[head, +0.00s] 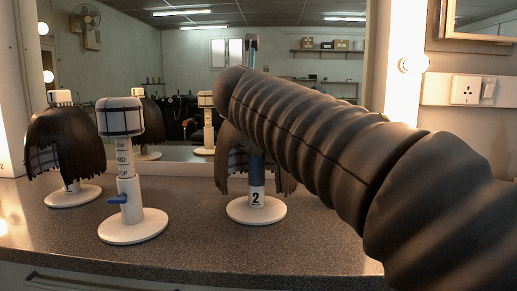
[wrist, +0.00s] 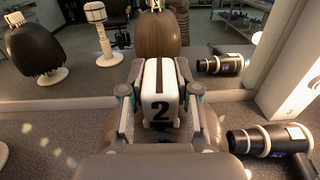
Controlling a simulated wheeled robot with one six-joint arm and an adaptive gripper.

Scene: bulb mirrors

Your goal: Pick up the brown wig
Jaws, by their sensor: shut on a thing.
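The brown wig (head: 235,168) hangs around the blue post of the stand marked 2 (head: 256,210) in the head view, with its upper part hidden behind my arm. In the wrist view, my gripper (wrist: 161,92) is shut on the white tab marked 2 (wrist: 160,106) on top of the wig. One finger lies on each side of the tab. The gripper itself is hidden by my arm in the head view. Whether the wig rests on its stand or is slightly raised, I cannot tell.
A black wig (head: 65,145) sits on a stand at the left. An empty white stand (head: 122,165) with a blue lever stands between. A mirror (head: 180,60) runs along the back. A hair dryer (wrist: 262,140) lies on the counter right of my gripper.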

